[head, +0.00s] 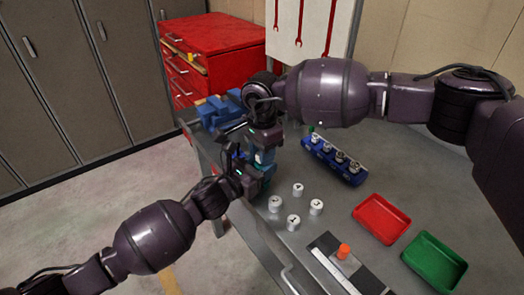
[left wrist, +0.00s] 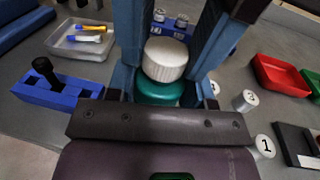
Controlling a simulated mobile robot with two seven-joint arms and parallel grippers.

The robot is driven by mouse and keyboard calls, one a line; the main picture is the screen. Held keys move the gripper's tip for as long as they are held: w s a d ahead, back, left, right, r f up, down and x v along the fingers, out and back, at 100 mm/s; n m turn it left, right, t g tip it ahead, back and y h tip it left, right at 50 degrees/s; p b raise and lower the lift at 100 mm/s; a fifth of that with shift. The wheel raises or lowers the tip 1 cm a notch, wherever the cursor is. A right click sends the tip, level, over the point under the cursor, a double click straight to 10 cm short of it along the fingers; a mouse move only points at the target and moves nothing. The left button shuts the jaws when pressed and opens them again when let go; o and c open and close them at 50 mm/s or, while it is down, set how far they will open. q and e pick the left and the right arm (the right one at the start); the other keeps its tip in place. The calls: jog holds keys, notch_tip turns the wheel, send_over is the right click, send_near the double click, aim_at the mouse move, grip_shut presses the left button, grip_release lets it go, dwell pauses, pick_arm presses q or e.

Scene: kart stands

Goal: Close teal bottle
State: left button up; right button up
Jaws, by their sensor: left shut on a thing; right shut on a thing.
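The teal bottle (left wrist: 158,93) shows in the left wrist view, partly hidden by blue fingers and the grey plate of my left gripper. A white ribbed cap (left wrist: 165,58) sits right above it, lined up with the bottle's top. I cannot tell whether it is fully seated. In the head view, my left gripper (head: 256,178) is shut on the bottle at the table's left edge. My right gripper (head: 263,157) comes from above and is shut on the cap. In the head view the cap is hidden by the grippers and the bottle is mostly hidden.
Several white numbered weights (head: 275,204) stand on the table. Behind are a blue rack (head: 335,160) and a red tool cabinet (head: 215,45). Red (head: 381,218) and green (head: 434,262) trays lie right. A clear tray (left wrist: 80,40) and blue block (left wrist: 60,92) show in the left wrist view.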

jog(key=shift+s+d+f, duration=0.1)
jog(key=shift+s+f, duration=0.1)
jog(key=shift+f, duration=0.35)
jog(key=shift+s+f, duration=0.15)
jog(key=shift+f, duration=0.4)
jog(key=shift+s+r, duration=0.15)
jog(key=shift+r, duration=0.25)
dwell(1.1)
jog(key=shift+d+f, duration=0.1)
jog(key=shift+f, duration=0.4)
dwell(0.7)
jog(key=o, duration=0.6)
jog(key=shift+o, duration=2.1)
jog(key=shift+w+a+r, duration=0.15)
jog(key=shift+w+r, duration=0.05)
jog(key=shift+r, duration=2.3)
jog(key=shift+w+a+r, duration=0.1)
jog(key=shift+w+r, duration=0.05)
jog(key=shift+r, duration=2.3)
